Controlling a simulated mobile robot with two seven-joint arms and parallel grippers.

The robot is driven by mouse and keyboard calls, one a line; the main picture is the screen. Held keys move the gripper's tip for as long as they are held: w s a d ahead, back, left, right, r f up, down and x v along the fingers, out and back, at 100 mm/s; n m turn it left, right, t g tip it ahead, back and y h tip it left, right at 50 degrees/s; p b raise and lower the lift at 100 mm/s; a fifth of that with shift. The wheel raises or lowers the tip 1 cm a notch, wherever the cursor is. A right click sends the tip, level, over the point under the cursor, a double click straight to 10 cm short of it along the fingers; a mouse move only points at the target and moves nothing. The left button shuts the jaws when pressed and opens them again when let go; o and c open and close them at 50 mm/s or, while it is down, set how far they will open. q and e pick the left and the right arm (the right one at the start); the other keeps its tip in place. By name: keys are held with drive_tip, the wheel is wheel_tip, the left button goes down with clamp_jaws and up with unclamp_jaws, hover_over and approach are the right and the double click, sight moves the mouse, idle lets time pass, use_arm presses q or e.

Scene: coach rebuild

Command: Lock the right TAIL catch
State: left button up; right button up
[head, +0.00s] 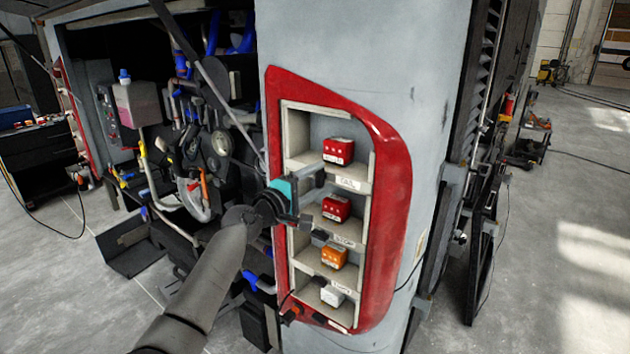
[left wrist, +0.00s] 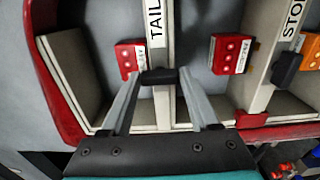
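The right light housing (head: 392,190) has a red rim and stacked compartments. A red TAIL lamp (head: 338,151) sits in the top one, above the shelf edge labelled TAIL; it also shows in the left wrist view (left wrist: 128,58). The black TAIL catch (left wrist: 159,76) lies crosswise over the TAIL strip in the left wrist view. My left gripper (head: 318,182) is at that shelf edge, its fingertips at the two ends of the catch, seemingly touching it. The black STOP catch (left wrist: 287,69) lies roughly along its strip. My right gripper is not in view.
A second red lamp (head: 336,207), an orange lamp (head: 334,257) and a white lamp (head: 332,295) sit in the lower compartments. The open engine bay (head: 200,130) is left of the housing. A black cart (head: 40,160) stands far left. The floor at right is mostly clear.

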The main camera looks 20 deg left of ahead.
use_arm(q)
drive_tip(key=o, duration=0.4)
drive_tip(key=shift+c, duration=0.2)
drive_tip(key=shift+s+a, duration=0.25)
drive_tip(key=shift+s, duration=0.3)
drive_tip(key=v, duration=1.4)
